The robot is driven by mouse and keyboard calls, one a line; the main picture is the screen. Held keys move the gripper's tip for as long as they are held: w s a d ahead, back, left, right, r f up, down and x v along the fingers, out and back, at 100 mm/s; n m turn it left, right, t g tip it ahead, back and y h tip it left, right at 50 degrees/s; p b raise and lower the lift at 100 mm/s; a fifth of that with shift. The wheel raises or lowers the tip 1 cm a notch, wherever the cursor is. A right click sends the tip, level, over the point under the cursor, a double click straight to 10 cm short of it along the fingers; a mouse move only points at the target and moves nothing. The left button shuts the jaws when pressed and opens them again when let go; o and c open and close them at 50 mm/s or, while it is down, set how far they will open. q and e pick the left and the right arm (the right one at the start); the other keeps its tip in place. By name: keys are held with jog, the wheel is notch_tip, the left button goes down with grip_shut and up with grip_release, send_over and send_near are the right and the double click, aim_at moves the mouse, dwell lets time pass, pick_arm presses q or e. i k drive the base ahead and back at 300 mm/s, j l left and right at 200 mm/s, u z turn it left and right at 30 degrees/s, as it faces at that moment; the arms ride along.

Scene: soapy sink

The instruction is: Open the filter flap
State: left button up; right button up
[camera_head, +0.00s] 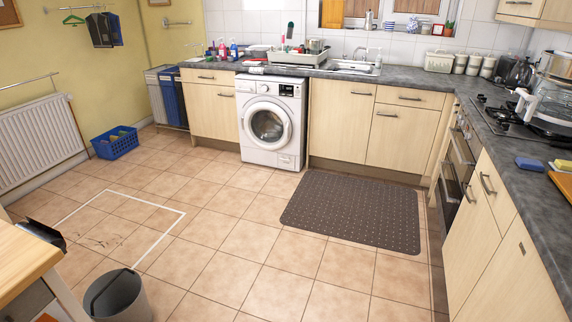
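The white washing machine (270,123) stands under the counter against the back wall, between wooden cupboards. Its round door (267,123) looks shut. At its bottom right front is a small panel that looks like the filter flap (287,161). It is too small to tell its details, but it appears flush with the front. Neither of my grippers is in view.
A dark mat (352,211) lies right of the machine. Open tiled floor (225,200) lies before it. A blue basket (115,143) is at left. A grey bin (117,297) and wooden worktop (22,262) stand front left; cupboards (505,260) line the right.

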aim_at(288, 162)
jog(key=i+j+u, duration=0.25)
jog(key=i, duration=0.4)
jog(key=i+u, duration=0.3)
jog(key=i, duration=3.1)
jog(key=i+z, duration=0.15)
jog(key=i, duration=0.3)
jog(key=i+j+z, duration=0.15)
jog(key=i, duration=0.25)
jog(key=i+j+z, duration=0.15)
jog(key=i, duration=0.25)
